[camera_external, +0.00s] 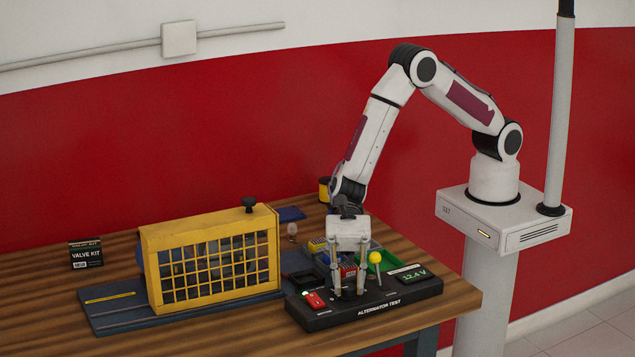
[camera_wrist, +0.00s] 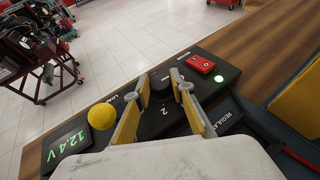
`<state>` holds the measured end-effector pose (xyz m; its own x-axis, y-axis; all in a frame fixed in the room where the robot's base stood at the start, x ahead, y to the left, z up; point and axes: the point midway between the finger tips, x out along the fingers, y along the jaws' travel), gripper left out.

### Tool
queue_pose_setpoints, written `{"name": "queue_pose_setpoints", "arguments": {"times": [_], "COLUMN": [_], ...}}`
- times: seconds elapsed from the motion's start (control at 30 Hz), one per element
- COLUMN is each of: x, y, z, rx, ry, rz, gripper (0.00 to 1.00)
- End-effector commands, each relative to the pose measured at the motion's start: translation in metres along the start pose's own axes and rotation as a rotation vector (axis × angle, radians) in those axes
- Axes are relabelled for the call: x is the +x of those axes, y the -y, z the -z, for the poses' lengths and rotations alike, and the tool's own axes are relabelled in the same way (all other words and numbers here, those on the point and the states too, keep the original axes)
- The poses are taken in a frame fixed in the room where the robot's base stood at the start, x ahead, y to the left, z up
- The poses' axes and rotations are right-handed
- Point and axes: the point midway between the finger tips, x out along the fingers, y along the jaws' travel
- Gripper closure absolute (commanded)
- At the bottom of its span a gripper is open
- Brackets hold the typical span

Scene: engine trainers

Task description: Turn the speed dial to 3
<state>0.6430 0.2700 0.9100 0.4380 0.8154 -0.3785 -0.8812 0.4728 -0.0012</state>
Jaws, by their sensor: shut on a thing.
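The speed dial (camera_wrist: 161,84) is a black knob on the black alternator test panel (camera_wrist: 225,78).
A yellow ball-topped lever (camera_external: 375,258) stands close to the right of my gripper, beside a 12.4 V display (camera_external: 413,275). A red switch (camera_external: 314,299) and lit green lamp (camera_wrist: 217,76) are on the other side. A yellow caged unit (camera_external: 160,240) stands left.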

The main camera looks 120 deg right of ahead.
Motion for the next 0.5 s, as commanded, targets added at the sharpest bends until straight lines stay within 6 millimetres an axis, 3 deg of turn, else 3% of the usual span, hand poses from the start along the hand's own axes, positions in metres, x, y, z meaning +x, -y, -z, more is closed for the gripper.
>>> {"name": "queue_pose_setpoints", "arguments": {"times": [0.47, 0.5], "x": [-0.0003, -0.0003], "y": [-0.0014, -0.0014], "z": [0.0035, 0.0037], "rx": [0.015, 0.015], "ry": [-0.008, -0.008], "rz": [0.032, 0.032], "gripper": [0.98, 0.74]}}
